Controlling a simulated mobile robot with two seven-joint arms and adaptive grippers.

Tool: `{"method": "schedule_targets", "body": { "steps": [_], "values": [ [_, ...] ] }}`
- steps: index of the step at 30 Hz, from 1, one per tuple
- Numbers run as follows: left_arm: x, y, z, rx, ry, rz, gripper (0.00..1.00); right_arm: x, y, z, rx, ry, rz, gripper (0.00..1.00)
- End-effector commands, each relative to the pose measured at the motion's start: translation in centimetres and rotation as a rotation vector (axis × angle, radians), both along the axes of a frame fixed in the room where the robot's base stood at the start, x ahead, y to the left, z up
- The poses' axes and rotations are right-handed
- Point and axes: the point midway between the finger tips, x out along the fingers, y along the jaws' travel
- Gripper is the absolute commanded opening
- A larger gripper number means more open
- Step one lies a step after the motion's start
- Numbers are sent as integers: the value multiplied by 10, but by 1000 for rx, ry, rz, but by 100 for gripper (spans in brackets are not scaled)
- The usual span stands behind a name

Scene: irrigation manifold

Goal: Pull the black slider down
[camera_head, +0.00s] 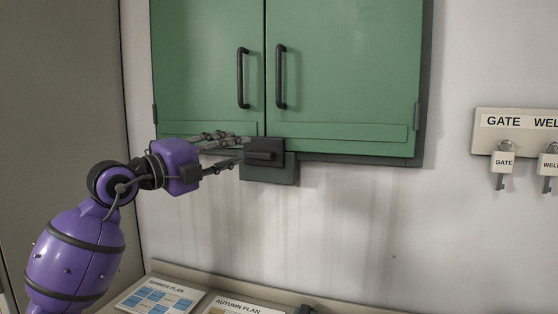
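The black slider (265,155) is a dark block with a short bar across its front. It sits on a dark grey plate (283,176) at the lower edge of the green cabinet (345,70), under the seam between the two doors. My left gripper (247,149) comes in from the left with its fingers apart, one above the other. Its fingertips are at the left side of the slider. I cannot tell whether they touch it, and nothing shows gripped between them. My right gripper is not in view.
Both cabinet doors are closed, with black upright handles (242,78) and (281,77). A key board (520,121) with labelled tags hangs at the right. Below, a ledge (190,270) holds plan cards (160,298). The wall right of the slider is clear.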

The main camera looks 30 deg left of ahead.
Motion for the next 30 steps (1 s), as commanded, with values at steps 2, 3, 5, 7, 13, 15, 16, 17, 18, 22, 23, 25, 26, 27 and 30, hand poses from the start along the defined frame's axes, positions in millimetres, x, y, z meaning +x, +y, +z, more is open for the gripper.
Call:
{"method": "schedule_targets", "body": {
  "steps": [2, 3, 5, 7, 13, 15, 16, 17, 18, 22, 23, 25, 26, 27, 30],
  "values": [
    [3, 11, -18, -48, 81, 45, 33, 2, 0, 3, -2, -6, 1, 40],
    [4, 13, -23, -74, 106, 55, 33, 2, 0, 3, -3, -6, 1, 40],
    [5, 13, -26, -108, 127, 52, 33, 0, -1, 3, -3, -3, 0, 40],
    [8, 12, -26, -127, 131, 50, 33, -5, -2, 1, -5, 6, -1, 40],
    [36, 7, -26, -132, 131, 47, 33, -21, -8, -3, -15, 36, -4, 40],
    [48, 5, -25, -132, 130, 46, 33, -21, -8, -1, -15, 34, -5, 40],
    [52, 4, -25, -132, 130, 46, 33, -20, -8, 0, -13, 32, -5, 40],
    [57, 3, -25, -131, 130, 46, 33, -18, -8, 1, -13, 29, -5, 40],
    [62, 3, -25, -131, 130, 47, 33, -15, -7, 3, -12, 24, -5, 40],
    [75, 1, -26, -131, 129, 46, 33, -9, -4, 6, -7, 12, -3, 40],
    [77, 0, -26, -131, 130, 46, 33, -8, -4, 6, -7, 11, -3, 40],
    [80, 0, -27, -130, 131, 46, 33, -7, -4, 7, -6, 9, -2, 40],
    [81, 0, -27, -130, 131, 46, 33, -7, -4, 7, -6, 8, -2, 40],
    [82, 0, -27, -130, 131, 46, 33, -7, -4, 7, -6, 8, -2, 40],
    [82, -1, -27, -130, 131, 46, 33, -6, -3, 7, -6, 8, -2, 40]
  ]
}}
